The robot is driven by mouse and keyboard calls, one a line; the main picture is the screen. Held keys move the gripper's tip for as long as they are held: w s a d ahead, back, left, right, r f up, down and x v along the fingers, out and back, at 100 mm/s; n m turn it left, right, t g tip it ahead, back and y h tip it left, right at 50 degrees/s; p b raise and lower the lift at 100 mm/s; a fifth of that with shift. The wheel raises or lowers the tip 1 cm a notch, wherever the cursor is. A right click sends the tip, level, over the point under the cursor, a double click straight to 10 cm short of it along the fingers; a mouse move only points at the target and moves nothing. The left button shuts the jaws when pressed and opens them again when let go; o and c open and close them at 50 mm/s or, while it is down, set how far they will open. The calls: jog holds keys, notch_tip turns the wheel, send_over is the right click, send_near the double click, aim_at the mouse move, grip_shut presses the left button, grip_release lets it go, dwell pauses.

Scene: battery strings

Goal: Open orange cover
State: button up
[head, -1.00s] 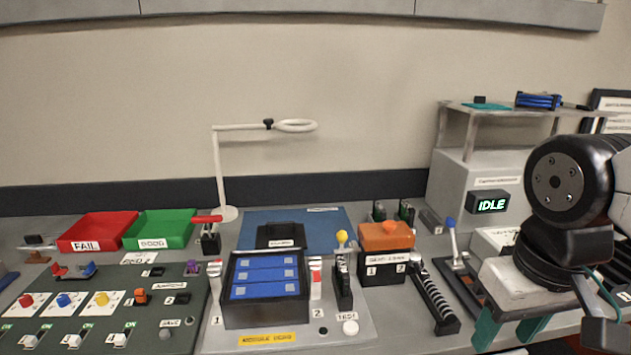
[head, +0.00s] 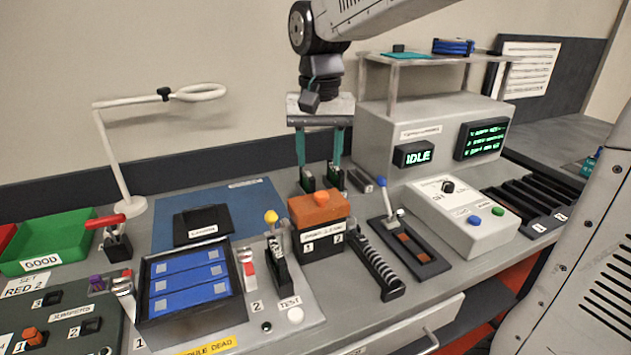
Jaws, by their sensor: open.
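The orange cover (head: 318,207) sits closed on top of a black box (head: 321,238) marked 1 and 2, with a small orange knob on its top. My gripper (head: 319,162) points down with its two teal fingers apart and nothing seen between them. In the picture it is just above and behind the cover, and its fingertips look close to small dark green-and-black parts (head: 308,183) behind the box. I cannot tell how far the fingertips are from the cover.
A lever with a blue knob (head: 382,182) and a grey control box (head: 466,217) stand to the right. A black ribbed strip (head: 378,265) lies in front. A blue-celled module (head: 190,282) and a yellow-knobbed lever (head: 271,217) are to the left. A grey IDLE machine (head: 450,135) stands behind.

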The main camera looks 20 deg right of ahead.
aim_at(321, 194)
jog(key=f, duration=0.8)
jog(key=shift+d, duration=0.3)
jog(key=shift+r, duration=0.1)
grip_shut()
